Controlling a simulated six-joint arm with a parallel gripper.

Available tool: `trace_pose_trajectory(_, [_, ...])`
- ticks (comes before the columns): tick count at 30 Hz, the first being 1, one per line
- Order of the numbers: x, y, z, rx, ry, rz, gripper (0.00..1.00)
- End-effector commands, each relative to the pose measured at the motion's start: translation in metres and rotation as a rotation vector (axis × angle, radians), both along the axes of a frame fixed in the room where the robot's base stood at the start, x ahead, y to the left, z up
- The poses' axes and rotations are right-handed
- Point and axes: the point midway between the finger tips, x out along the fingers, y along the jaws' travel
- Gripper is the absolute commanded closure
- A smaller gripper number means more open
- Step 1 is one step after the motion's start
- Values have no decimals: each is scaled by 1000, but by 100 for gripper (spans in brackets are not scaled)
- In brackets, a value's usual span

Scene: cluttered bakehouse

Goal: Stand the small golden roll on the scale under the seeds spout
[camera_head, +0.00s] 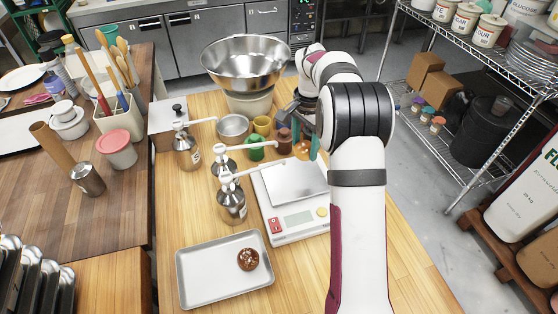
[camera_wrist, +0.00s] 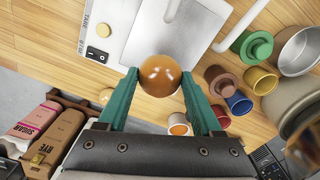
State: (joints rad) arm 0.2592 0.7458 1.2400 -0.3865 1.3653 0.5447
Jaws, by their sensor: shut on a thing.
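The small golden roll (camera_head: 303,150) is between the teal fingers of my gripper (camera_head: 305,146), beyond the far side of the scale (camera_head: 277,229). In the wrist view my gripper (camera_wrist: 160,78) is shut on the round, shiny roll (camera_wrist: 160,74), with a finger on each side. Three pump dispensers stand left of the scale: a back one (camera_head: 187,155), a middle one (camera_head: 222,172) and a front one (camera_head: 232,206). Their labels are too small to read, so I cannot tell the seeds spout.
A tray (camera_head: 195,285) at the front holds a dark, speckled roll (camera_head: 248,260). Coloured cups, including a green one (camera_head: 256,150), and a steel bowl (camera_head: 233,127) stand behind the scale. A big mixing bowl (camera_head: 245,62) stands farther back. White spouts reach toward the scale.

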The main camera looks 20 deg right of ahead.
Motion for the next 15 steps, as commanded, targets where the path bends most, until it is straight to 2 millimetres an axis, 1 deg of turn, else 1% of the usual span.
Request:
trace_pose_trajectory(1, [10,13,-10,0,2,6,64])
trace_pose_trajectory(3, [22,28,-22,0,2,6,64])
trace_pose_trajectory(6, [36,44,-34,0,1,4,64])
trace_pose_trajectory(9, [42,52,-40,0,0,4,64])
trace_pose_trajectory(11, [43,53,-41,0,0,3,64])
trace_pose_trajectory(13, [42,53,-51,-1,2,3,64])
trace_pose_trajectory(15, [42,53,-67,1,4,4,64])
